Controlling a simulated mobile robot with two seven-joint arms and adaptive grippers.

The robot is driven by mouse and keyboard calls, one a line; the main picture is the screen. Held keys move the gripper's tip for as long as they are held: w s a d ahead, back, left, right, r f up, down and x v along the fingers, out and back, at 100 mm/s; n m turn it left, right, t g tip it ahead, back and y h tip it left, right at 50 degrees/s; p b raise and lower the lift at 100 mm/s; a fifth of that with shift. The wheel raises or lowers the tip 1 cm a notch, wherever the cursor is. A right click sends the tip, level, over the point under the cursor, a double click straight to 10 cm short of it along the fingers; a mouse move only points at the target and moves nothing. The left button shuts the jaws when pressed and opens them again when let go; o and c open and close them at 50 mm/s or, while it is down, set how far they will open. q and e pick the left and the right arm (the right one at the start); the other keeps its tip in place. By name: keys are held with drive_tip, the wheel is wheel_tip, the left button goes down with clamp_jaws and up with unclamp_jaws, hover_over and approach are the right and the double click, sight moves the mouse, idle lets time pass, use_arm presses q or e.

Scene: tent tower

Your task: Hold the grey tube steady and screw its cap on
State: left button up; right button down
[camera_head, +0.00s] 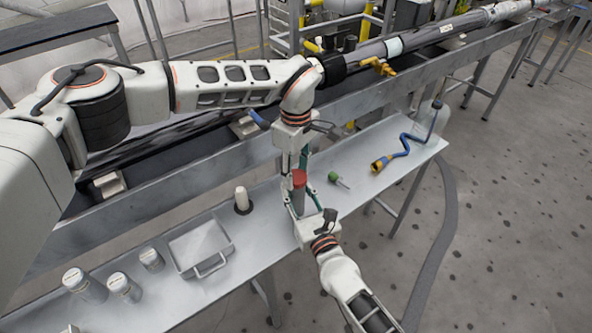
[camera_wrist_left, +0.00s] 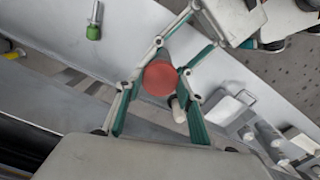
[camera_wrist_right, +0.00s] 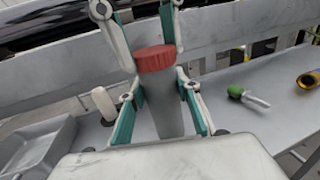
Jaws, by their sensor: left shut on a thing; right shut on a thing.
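The grey tube (camera_head: 298,205) stands roughly upright above the table, with its red cap (camera_head: 299,178) on its top end. In the right wrist view the cap (camera_wrist_right: 155,60) sits against the tube (camera_wrist_right: 167,108) with no clear gap; how far it is threaded I cannot tell. My right gripper (camera_head: 298,212) comes from the front and is shut on the tube, one finger on each side. My left gripper (camera_head: 297,172) comes from above and is shut on the cap. The left wrist view shows the cap's round top (camera_wrist_left: 160,78); the tube is mostly hidden beneath it.
On the table (camera_head: 395,140) lie a green-handled tool (camera_head: 336,178) and a blue cable with a yellow end (camera_head: 380,164). A white cylinder on a dark base (camera_head: 242,200), a metal tray (camera_head: 228,243) and several lidded jars (camera_head: 124,287) stand left. A conveyor runs behind.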

use_arm(q)
drive_tip(key=shift+f, duration=0.25)
drive_tip(key=m, duration=0.4)
drive_tip(key=shift+m, duration=0.3)
drive_tip(key=m, duration=0.3)
drive_tip(key=shift+d+m, duration=0.1)
drive_tip(key=shift+m, duration=0.2)
drive_tip(key=m, duration=0.3)
drive_tip(key=shift+m, duration=0.3)
drive_tip(key=m, duration=0.4)
drive_tip(key=o, duration=0.8)
drive_tip(key=shift+c, duration=0.2)
